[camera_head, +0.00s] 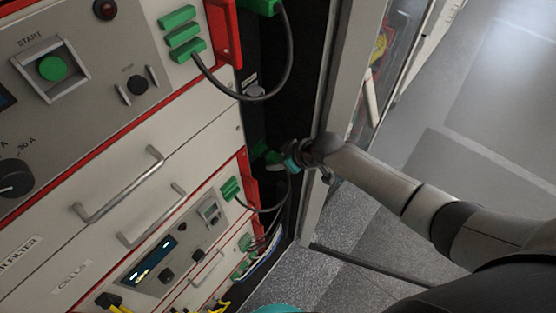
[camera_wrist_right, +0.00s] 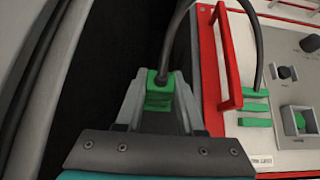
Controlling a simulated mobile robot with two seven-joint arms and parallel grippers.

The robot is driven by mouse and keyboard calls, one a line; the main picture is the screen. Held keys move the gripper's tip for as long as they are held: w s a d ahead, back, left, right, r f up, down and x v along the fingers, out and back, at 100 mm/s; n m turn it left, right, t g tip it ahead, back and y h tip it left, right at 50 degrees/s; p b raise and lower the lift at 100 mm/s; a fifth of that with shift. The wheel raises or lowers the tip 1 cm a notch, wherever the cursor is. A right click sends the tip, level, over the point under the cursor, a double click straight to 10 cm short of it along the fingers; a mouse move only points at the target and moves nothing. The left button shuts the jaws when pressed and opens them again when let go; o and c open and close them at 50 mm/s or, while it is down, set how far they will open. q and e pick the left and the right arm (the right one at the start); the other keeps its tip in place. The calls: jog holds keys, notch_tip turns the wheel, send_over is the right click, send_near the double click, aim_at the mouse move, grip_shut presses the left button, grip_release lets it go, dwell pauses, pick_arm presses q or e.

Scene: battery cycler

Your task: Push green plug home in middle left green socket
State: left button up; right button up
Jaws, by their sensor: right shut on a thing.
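My right gripper (camera_head: 274,161) reaches in from the right to the dark gap beside the cabinet front. In the right wrist view its two grey fingers (camera_wrist_right: 160,100) are shut on a green plug (camera_wrist_right: 159,93) with a black cable leaving its far end. In the head view the plug is mostly hidden by the gripper; a bit of green (camera_head: 259,149) shows there. The socket in front of the plug cannot be made out, so I cannot tell whether the plug is seated. Stacked green connectors (camera_head: 183,35) sit on the upper panel.
A red handle (camera_head: 224,32) sticks out at the upper panel's edge. A black cable (camera_head: 288,62) loops above my gripper, and several cables (camera_head: 262,248) hang below. Silver drawer handles (camera_head: 118,186) protrude. A grey frame post (camera_head: 335,90) stands close on the right.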

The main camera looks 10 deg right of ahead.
jog(key=shift+w+a, duration=0.45)
jog(key=shift+w, duration=0.15)
dwell(0.8)
jog(key=o, duration=1.1)
jog(key=shift+c, duration=0.2)
jog(key=shift+s, duration=0.1)
jog(key=p+v, duration=0.2)
jog(key=v, duration=1.3)
